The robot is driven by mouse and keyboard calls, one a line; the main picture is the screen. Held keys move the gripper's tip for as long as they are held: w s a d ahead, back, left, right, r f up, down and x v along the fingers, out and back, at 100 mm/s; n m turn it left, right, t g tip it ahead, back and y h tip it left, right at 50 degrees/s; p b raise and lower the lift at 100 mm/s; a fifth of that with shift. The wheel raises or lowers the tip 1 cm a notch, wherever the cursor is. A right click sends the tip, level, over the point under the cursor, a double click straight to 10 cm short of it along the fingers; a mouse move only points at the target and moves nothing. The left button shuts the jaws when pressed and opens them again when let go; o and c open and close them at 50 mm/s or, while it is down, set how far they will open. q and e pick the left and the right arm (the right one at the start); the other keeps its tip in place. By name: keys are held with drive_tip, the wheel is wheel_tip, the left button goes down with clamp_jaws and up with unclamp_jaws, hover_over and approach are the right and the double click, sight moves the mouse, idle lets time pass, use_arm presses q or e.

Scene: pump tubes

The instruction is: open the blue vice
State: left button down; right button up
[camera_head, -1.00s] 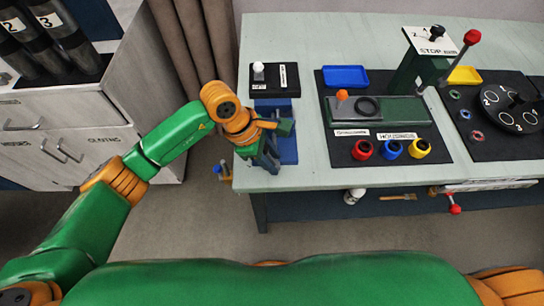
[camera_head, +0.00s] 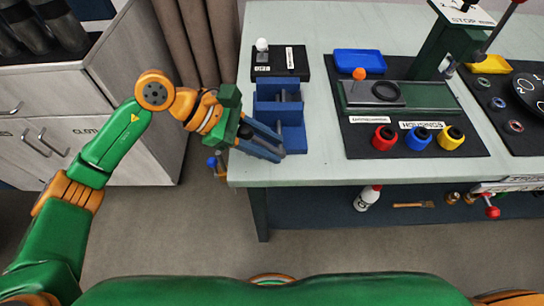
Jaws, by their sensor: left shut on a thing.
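The blue vice (camera_head: 292,112) stands at the left end of the table, behind my left gripper. Two of its blue blocks show with a gap and grey parts between them. My left gripper (camera_head: 273,152) reaches in from the left, tilted, with its dark fingers at the table's front edge in front of the vice. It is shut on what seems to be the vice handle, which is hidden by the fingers. My right gripper is not in view.
A black plate (camera_head: 293,67) with a white knob lies behind the vice. To the right, a dark mat bears a green press (camera_head: 385,97), a blue tray (camera_head: 359,62) and red, blue and yellow housings (camera_head: 418,138). A blue-knobbed part (camera_head: 212,163) hangs by the table's left edge.

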use_arm(q)
drive_tip(key=shift+s+f, duration=0.1)
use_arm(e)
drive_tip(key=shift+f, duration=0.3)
use_arm(q)
drive_tip(key=c, duration=0.6)
unclamp_jaws()
drive_tip(key=shift+a, duration=0.1)
drive_tip(key=v, duration=0.7)
drive_tip(key=shift+b, duration=0.3)
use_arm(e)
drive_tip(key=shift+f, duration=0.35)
